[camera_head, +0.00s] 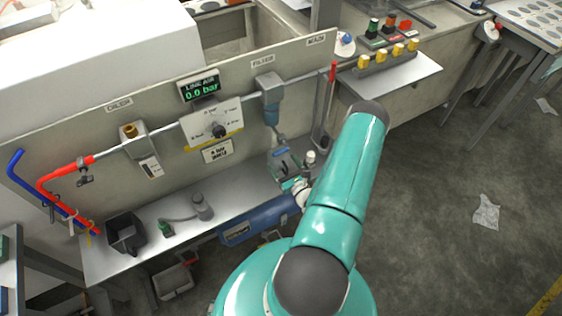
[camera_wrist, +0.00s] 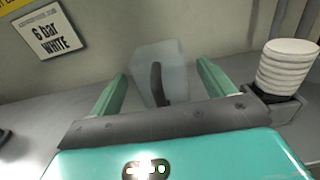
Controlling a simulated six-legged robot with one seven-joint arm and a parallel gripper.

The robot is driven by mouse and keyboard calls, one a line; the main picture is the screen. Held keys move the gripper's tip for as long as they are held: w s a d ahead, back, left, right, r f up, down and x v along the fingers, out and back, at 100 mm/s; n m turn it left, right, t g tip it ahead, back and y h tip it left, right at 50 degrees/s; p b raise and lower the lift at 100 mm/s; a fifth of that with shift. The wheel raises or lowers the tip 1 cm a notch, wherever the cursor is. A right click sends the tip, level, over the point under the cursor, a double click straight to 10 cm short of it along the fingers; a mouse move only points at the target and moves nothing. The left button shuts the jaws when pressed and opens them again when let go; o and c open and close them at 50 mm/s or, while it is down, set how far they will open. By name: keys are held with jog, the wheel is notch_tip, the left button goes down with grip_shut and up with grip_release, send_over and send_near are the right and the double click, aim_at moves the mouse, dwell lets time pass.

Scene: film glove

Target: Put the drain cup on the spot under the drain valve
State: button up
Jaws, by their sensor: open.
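The drain cup (camera_wrist: 180,57) is a clear, pale cup with a dark handle. In the wrist view it stands upright on the grey shelf between my gripper's green fingers (camera_wrist: 162,72), which are apart with a gap around the handle. In the head view the cup (camera_head: 285,161) is on the bench below the filter (camera_head: 270,92), with my gripper (camera_head: 294,184) at its near side. The drain valve hangs under the filter bowl and is too small to make out. The marked spot is not clearly visible.
A white ribbed piece (camera_wrist: 288,66) in a dark holder stands right of my gripper. A blue cylinder (camera_head: 262,219) lies below the bench's front edge. The panel (camera_head: 235,113) rises behind.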

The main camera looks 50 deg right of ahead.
jog(key=v, duration=0.9)
jog(key=shift+s, duration=0.25)
